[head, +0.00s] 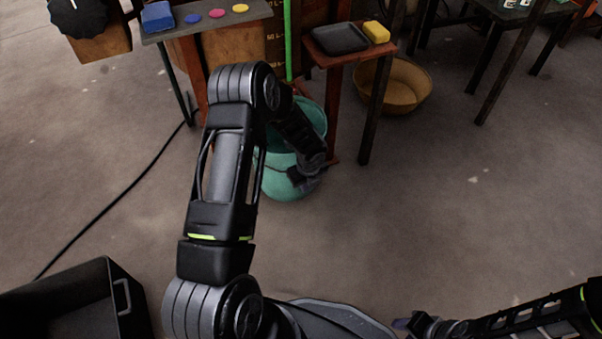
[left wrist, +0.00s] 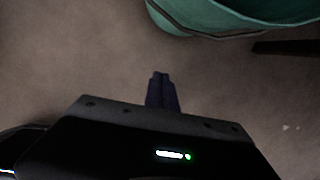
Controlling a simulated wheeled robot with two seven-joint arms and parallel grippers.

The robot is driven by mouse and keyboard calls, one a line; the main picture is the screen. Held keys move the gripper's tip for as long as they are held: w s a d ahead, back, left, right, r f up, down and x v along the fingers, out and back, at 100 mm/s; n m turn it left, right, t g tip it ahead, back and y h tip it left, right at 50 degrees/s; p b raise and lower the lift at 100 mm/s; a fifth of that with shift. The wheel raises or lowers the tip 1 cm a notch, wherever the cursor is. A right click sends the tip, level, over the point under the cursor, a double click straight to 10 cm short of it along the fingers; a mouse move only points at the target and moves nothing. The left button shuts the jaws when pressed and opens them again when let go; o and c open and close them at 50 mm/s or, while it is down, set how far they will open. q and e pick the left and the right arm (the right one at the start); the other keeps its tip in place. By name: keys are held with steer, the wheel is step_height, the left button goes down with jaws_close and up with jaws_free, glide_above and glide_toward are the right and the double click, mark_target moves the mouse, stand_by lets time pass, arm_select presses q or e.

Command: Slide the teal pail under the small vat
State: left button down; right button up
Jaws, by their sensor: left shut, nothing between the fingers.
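The teal pail (head: 277,184) stands upright on the floor below a brown wooden vat (head: 279,40) with level marks. I cannot tell for sure whether this is the small vat. My left arm hides part of the pail. My left gripper (head: 298,179) is over the near side of the pail in the head view. In the left wrist view its fingers (left wrist: 161,80) are shut and empty, pointing at bare floor, with the pail's rim and handle (left wrist: 235,18) apart from them at the upper right. My right gripper (head: 412,323) is low at the right, its jaws unclear.
A red-brown stand (head: 342,60) with a black tray (head: 340,39) and yellow block (head: 376,32) is right of the pail. A tan basin (head: 405,88) lies behind its legs. A black crate (head: 75,300) is at lower left. A cable crosses the left floor.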

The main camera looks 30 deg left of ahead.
arm_select(q)
steer(key=s+d+f+n+h, duration=0.1)
steer(key=s+d+n+h, duration=0.1)
steer(key=s+d+n, duration=0.6)
steer(key=s+d+f+n+h, duration=0.2)
steer(key=s+d+n+h, duration=0.15)
steer(key=d, duration=0.85)
steer(key=s+d+r+n, duration=0.2)
steer(key=s+d+n, duration=0.4)
steer(key=s+n, duration=0.5)
steer(key=n, duration=0.3)
